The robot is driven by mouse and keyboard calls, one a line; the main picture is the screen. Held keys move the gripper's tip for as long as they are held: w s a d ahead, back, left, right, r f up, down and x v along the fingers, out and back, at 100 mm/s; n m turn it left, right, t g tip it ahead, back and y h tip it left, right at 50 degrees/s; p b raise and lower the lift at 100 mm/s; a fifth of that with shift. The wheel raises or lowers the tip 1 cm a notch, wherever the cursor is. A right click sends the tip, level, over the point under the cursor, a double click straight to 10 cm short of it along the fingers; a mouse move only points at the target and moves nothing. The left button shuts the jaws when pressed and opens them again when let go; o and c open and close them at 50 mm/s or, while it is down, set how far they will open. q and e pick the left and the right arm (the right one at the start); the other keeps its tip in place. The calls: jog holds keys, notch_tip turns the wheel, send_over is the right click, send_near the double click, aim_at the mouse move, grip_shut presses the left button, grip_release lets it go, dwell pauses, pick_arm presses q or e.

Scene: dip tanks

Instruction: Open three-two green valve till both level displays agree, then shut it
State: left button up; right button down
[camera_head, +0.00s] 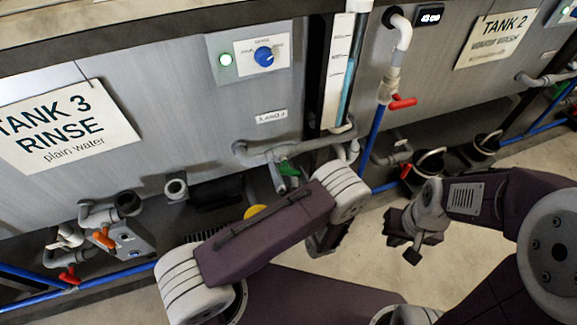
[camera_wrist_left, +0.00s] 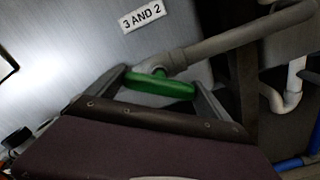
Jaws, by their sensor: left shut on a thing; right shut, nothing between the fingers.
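The green valve handle (camera_wrist_left: 160,85) sits on a grey pipe below the "3 AND 2" label (camera_wrist_left: 144,16). My left gripper (camera_wrist_left: 163,88) is shut on this handle, one finger at each end. In the head view the green handle (camera_head: 288,168) shows partly and my own arm hides most of the left gripper. A small black display (camera_head: 428,16) on the tank 2 side has digits too small to read surely. A sight tube (camera_head: 347,88) with blue liquid stands by a white scale. I see no second digital display. My right gripper (camera_head: 411,240) is shut and empty, over the floor.
Tank 3 (camera_head: 150,85) is at left and tank 2 (camera_head: 455,85) at right. A red-handled valve (camera_head: 402,103) is right of the sight tube. Orange (camera_head: 103,238) and red (camera_head: 69,276) handles are at lower left. Blue pipes run low along the tanks. Floor shows at lower right.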

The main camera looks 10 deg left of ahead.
pick_arm(q)
jog(key=m+p, duration=0.1)
jog(key=m, duration=0.2)
jog(key=shift+r+p, duration=0.15)
jog(key=shift+p, duration=0.2)
jog(key=m+p, duration=0.1)
jog(key=m, duration=0.1)
jog(key=shift+m, duration=0.3)
jog(key=m+p, duration=0.1)
jog(key=m, duration=0.3)
jog(key=shift+m, duration=0.4)
jog(key=shift+m+p, duration=0.3)
jog(key=o, duration=1.1)
jog(key=shift+f, duration=0.2)
jog(key=p+v, duration=0.1)
jog(key=v, duration=0.8)
jog(key=shift+p, duration=0.3)
